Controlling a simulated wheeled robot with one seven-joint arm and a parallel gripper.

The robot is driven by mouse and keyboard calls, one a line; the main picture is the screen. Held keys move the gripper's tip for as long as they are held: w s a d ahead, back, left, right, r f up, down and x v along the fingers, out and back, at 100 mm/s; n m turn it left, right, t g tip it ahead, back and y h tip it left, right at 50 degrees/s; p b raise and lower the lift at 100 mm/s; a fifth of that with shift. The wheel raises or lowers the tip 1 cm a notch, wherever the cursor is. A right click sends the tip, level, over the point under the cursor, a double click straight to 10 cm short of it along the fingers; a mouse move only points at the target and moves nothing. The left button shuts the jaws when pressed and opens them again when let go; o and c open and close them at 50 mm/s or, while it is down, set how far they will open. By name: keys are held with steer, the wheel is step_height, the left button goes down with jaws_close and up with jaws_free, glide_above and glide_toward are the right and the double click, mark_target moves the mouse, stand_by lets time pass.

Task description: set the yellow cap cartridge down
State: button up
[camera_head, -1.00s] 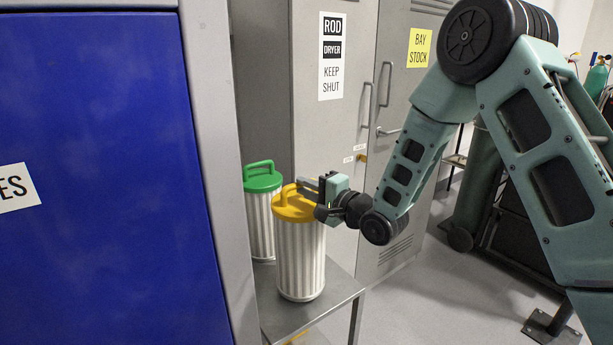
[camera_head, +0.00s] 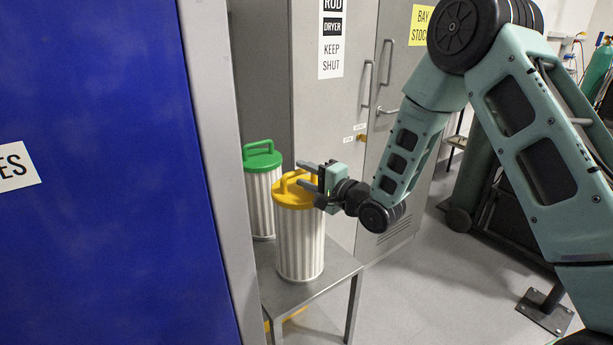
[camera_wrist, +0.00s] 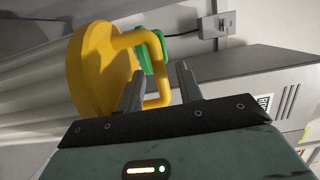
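The yellow cap cartridge (camera_head: 299,245) is a pale ribbed cylinder with a yellow lid and loop handle. It stands upright on a grey metal table (camera_head: 335,272). My gripper (camera_head: 306,176) is at the handle from the right, its two fingers spread apart. In the wrist view the yellow cap (camera_wrist: 98,70) lies on its side in the picture, and the handle's outer bar shows between the open fingers (camera_wrist: 160,85). The left finger covers part of the handle. Contact between fingers and handle cannot be told.
A green cap cartridge (camera_head: 261,200) stands just behind the yellow one, to its left. A blue panel (camera_head: 90,180) with a grey post (camera_head: 215,150) closes off the left side. Grey cabinets (camera_head: 345,110) stand behind. Open floor (camera_head: 420,290) lies to the right.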

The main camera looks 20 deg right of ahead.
steer(key=shift+r, duration=0.15)
steer(key=b+v, duration=0.4)
steer(key=v, duration=0.8)
steer(key=s+a+f+n+g+h, duration=0.4)
steer(key=s+a+n+g, duration=0.4)
steer(key=a+n, duration=0.2)
steer(key=s+a+r+n+g+h, duration=0.1)
steer(key=s+n+g+h, duration=0.3)
steer(key=s, duration=1.7)
steer(key=n+g, duration=0.3)
steer(key=n, duration=0.3)
steer(key=shift+s+a+r+g, duration=0.25)
steer(key=shift+s+a+g, duration=0.15)
